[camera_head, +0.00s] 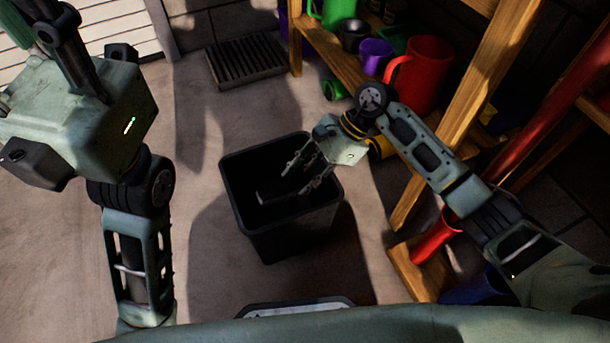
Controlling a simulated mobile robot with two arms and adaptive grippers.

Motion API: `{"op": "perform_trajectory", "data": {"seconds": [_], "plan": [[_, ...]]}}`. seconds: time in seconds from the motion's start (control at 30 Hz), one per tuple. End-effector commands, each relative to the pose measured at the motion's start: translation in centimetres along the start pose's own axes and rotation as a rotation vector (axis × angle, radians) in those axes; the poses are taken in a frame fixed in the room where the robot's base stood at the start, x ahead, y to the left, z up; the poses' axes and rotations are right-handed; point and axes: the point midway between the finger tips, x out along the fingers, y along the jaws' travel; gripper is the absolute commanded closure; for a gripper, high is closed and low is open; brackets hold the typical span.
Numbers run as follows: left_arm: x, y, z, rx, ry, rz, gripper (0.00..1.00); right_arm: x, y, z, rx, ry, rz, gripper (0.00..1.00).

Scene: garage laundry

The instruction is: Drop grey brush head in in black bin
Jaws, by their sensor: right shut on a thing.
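The black bin (290,237) stands upright and open on the floor in the middle of the head view. My right gripper (299,177) comes in from the right and points down over the bin's opening. Its fingers are shut on a dark, narrow thing (272,196), seemingly the grey brush head, which shows dimly against the bin's dark inside. I cannot tell how deep it sits relative to the rim. My left arm stands at the left, but its gripper is outside the picture.
A wooden shelf (478,75) at the right holds a red jug (425,75), a purple cup (375,56) and green items. A dark floor grate (245,62) lies behind the bin. The floor left of the bin is clear.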

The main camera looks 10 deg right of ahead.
Motion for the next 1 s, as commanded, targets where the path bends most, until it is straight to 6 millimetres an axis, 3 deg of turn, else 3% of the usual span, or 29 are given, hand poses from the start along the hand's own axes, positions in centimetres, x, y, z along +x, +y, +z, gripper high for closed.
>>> {"op": "perform_trajectory", "data": {"seconds": [0.17,0.2,0.43,0.77,1.0], "plan": [[0.1,0.0,0.0,0.0,0.0,0.0,0.6,-0.1,0.0,0.0,0.0,0.0,-0.001,1.0],[0.1,0.0,0.0,0.0,0.0,0.0,0.6,-0.1,0.0,0.0,0.0,0.0,-0.001,0.68],[0.1,0.0,0.0,0.0,0.001,0.0,0.6,-0.1,0.0,0.0,0.0,0.0,0.0,0.48],[0.0,0.0,0.0,0.0,-0.001,0.0,0.6,-0.2,0.0,0.0,0.0,0.001,0.0,0.48],[0.0,0.0,0.0,0.0,-0.001,0.0,0.6,-3.0,-0.1,-0.1,-0.001,0.004,-0.002,0.48]]}}
